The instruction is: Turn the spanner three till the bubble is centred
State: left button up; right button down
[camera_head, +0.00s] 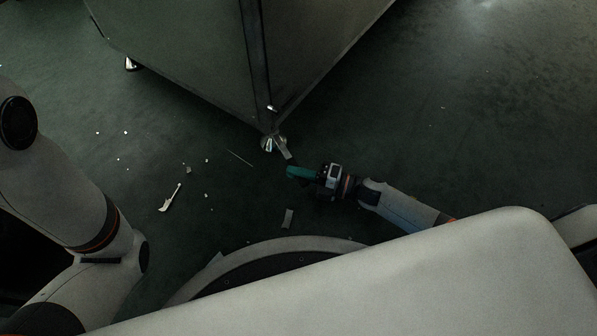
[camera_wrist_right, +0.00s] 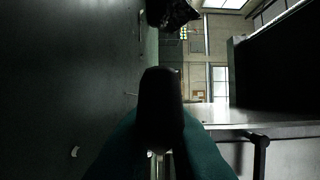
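A machine corner stands on a bright levelling foot (camera_head: 267,143). A flat grey strip, seemingly the spanner (camera_head: 285,152), runs from this foot towards my right gripper (camera_head: 293,173). The teal front of that gripper is at or very near the strip's end; contact is unclear. In the right wrist view, the teal sides close around a dark, blunt shape (camera_wrist_right: 160,100), which hides what lies between the fingertips. No number on the spanner is readable. I cannot make out a bubble. My left arm is at the left, its gripper out of frame.
The machine (camera_head: 190,55) fills the top centre, with another foot (camera_head: 131,64) at its left. A pale broken-looking piece (camera_head: 170,198), a grey scrap (camera_head: 288,218) and small bits lie on the dark green floor. Floor at the right is mostly clear.

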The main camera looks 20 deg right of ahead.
jog(key=shift+s+a+r+m+t+h+p, duration=0.1)
jog(key=shift+a+r+m+t+h+p, duration=0.15)
jog(key=shift+a+p, duration=0.25)
jog(key=shift+a+m+t+h, duration=0.25)
jog(key=shift+a+m+t, duration=0.05)
jog(key=shift+m+t, duration=0.05)
jog(key=shift+a+f+t+h+p, duration=0.2)
jog(key=shift+t+h+p, duration=0.1)
jog(key=shift+p, duration=0.05)
jog(key=c, duration=1.5)
grip_release()
jog(key=shift+o, duration=0.2)
jog(key=shift+d, duration=0.1)
